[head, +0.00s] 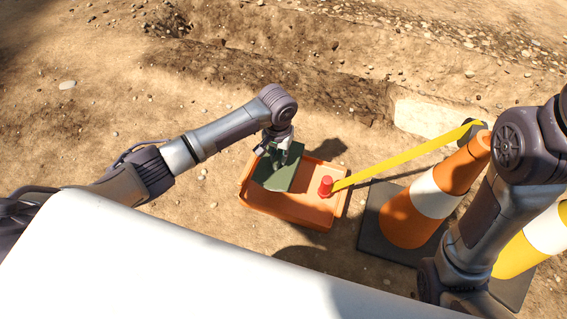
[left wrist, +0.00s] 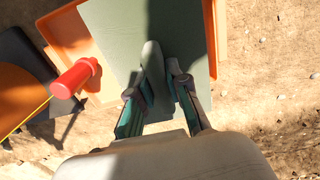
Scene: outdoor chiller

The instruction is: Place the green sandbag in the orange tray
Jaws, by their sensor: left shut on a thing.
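The green sandbag (head: 277,174) is held by my left gripper (head: 278,145) over the left part of the orange tray (head: 290,211). In the left wrist view, the sandbag (left wrist: 130,35) fills the upper middle, with the gripper's fingers (left wrist: 160,85) closed on a raised fold of it. The tray's orange wall (left wrist: 70,35) shows on both sides of the bag. I cannot tell whether the bag touches the tray floor. My right arm shows at the right in the head view, but its gripper is not in view.
A red post or knob (head: 326,186) stands at the tray's right side, with yellow tape (head: 405,155) running from it to the upper right. An orange and white cone (head: 425,205) on a dark base stands right of the tray. Bare dirt lies beyond the tray.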

